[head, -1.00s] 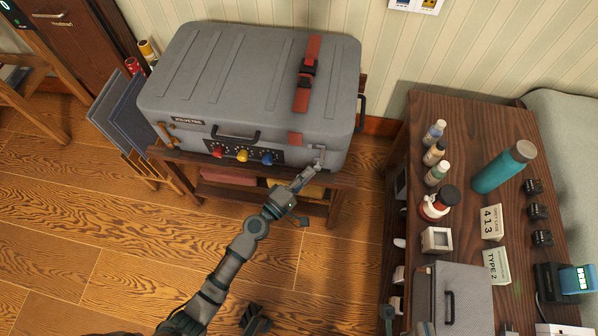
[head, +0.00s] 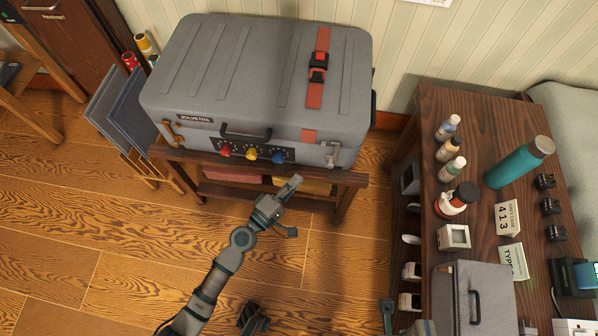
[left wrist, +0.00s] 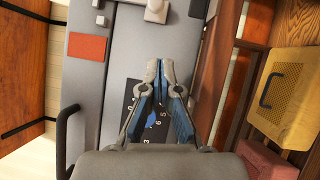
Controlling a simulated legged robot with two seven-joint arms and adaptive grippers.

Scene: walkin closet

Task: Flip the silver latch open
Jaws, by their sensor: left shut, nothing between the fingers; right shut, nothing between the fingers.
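The grey suitcase (head: 255,85) lies shut on a low wooden stand. The small silver latch (head: 331,156) is on its front face near the right corner, right of the red strap patch (head: 309,135). A pale latch-like fitting (left wrist: 155,10) shows at the top edge of the left wrist view. My left gripper (head: 296,180) is shut and empty, in front of the case and below-left of the latch, apart from it. Its fingertips meet in the left wrist view (left wrist: 162,68). My right gripper (head: 387,306) shows at the lower edge, shut and empty. The latch's exact position is too small to tell.
A number panel with coloured knobs (head: 250,153) and a black handle (head: 245,133) are on the case front. The stand's wooden rail (head: 215,165) runs below. A dark wooden table (head: 425,105) with bottles stands at right. Floor between is clear.

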